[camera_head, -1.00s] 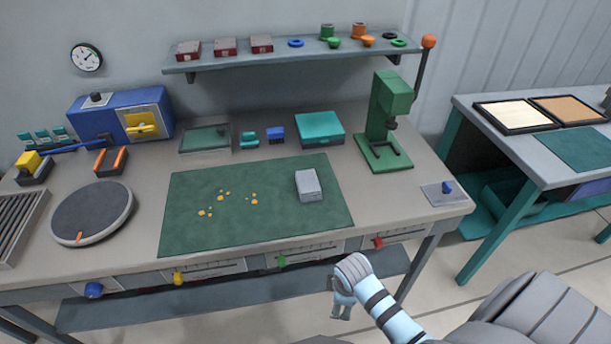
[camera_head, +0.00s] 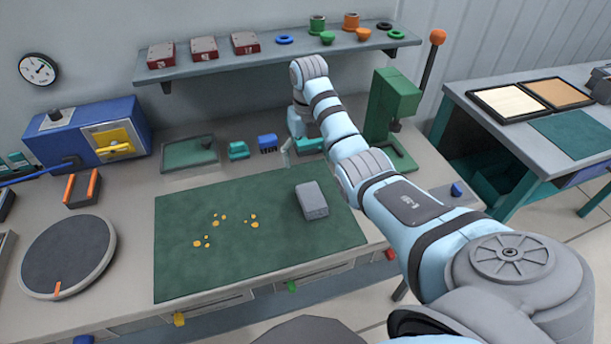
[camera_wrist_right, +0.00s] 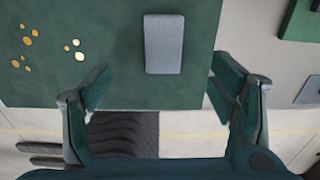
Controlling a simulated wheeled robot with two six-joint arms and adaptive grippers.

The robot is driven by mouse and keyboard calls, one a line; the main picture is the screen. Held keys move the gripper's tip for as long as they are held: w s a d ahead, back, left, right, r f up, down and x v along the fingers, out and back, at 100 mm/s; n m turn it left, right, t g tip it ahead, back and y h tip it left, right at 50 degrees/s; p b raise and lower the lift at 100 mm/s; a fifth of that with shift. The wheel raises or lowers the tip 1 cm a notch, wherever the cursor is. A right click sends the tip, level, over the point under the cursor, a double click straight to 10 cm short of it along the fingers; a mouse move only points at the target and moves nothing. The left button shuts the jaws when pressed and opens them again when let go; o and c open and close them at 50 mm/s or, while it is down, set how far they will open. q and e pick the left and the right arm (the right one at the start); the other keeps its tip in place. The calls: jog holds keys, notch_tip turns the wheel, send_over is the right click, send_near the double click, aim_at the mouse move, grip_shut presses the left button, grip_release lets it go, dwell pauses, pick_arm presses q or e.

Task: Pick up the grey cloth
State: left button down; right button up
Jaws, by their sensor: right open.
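The grey cloth (camera_head: 312,200) is a folded, block-like grey bundle lying on the right part of the green mat (camera_head: 205,270). In the right wrist view the cloth (camera_wrist_right: 164,44) lies at the top centre, beyond the fingertips and apart from them. My right gripper (camera_head: 287,157) is raised above the bench and small in the head view, partly hidden by its own arm. In the wrist view the right gripper (camera_wrist_right: 159,90) is open, with its fingers wide apart and nothing between them. My left gripper is not in view.
Several small yellow pieces (camera_head: 251,222) lie on the mat left of the cloth. A green press (camera_head: 391,105) stands behind at the right. A shelf (camera_head: 225,66) runs along the wall.

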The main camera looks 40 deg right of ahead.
jog(key=b, duration=0.7)
send_over(311, 195)
notch_tip(311, 195, down, 8)
jog(key=shift+w+f, duration=0.1)
notch_tip(311, 195, down, 5)
jog(key=shift+d+r, duration=0.1)
jog(key=shift+c, duration=0.6)
jog(key=c, duration=1.1)
